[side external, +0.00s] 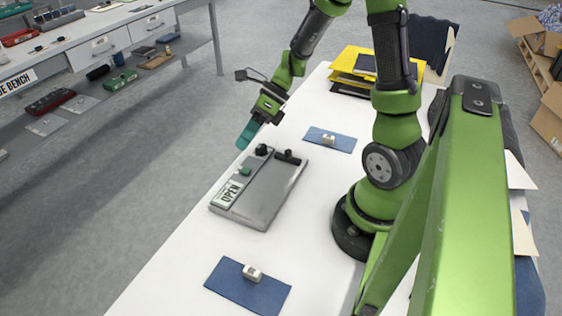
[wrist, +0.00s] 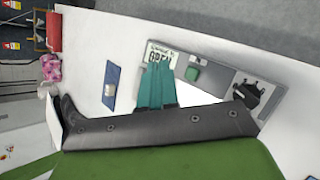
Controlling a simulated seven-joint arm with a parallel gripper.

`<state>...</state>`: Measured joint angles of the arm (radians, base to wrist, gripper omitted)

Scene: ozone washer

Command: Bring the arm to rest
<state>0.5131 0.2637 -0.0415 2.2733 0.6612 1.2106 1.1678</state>
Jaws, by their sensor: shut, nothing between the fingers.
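My green arm stands on the white table. My gripper (side external: 247,133) has teal fingers that are together and empty, raised above the table near the far end of a grey washer unit (side external: 265,200). In the wrist view the teal fingertips (wrist: 158,68) overlap the unit's "OPEN" label. The unit lies flat, with a label plate (side external: 230,193), a green button (side external: 245,171) and a black knob (side external: 262,150) along its left side. The wrist view also shows the green button (wrist: 194,73) and a black part (wrist: 252,92). My fingers hide part of the unit there.
A blue mat (side external: 270,293) with a small white block (side external: 252,272) lies at the near end. Another blue mat (side external: 343,144) with a white block (side external: 328,139) lies beyond the unit. Yellow trays (side external: 352,62) sit at the back. A separate bench (side external: 140,28) stands left across the floor.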

